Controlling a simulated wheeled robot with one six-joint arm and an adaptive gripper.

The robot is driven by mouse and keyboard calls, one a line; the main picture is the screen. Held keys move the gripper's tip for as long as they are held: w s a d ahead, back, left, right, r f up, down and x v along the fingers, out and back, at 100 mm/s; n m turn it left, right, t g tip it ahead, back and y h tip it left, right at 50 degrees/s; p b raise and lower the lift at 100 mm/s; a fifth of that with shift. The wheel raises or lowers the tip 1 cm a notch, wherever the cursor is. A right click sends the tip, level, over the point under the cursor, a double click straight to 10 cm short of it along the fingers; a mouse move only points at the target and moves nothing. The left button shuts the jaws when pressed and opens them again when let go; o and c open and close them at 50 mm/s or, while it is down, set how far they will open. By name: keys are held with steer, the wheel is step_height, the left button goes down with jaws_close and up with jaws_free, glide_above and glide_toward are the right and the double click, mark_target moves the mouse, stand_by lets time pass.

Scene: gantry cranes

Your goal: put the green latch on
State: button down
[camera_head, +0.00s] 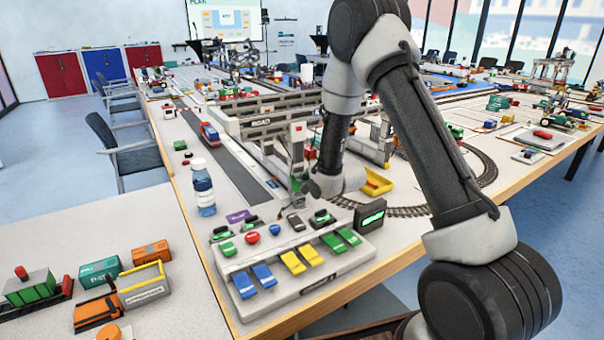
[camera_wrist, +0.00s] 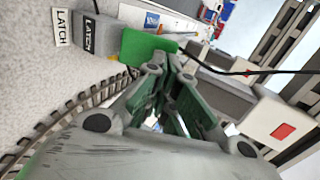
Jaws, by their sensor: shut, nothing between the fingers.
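The green latch (camera_wrist: 148,46) is a flat green paddle in the wrist view, beside a grey block (camera_wrist: 98,36) marked LATCH. My gripper (camera_wrist: 174,58) has its fingers together and empty. Its tips are at the lower right edge of the green paddle in the picture; I cannot tell whether they touch it.
A control panel (camera_head: 318,281) with blue, yellow and green paddles stands at the near table edge. A water bottle (camera_head: 203,188) stands left of my gripper. A white block with a red square (camera_wrist: 283,127) and curved track (camera_wrist: 60,122) are close by.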

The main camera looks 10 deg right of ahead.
stand_by(0.3)
steer(key=shift+w+a+r, duration=0.1)
steer(key=shift+w+a, duration=0.05)
steer(key=shift+w, duration=0.35)
steer(key=shift+w+a, duration=0.15)
steer(key=shift+w, duration=0.3)
steer(key=shift+s, duration=0.15)
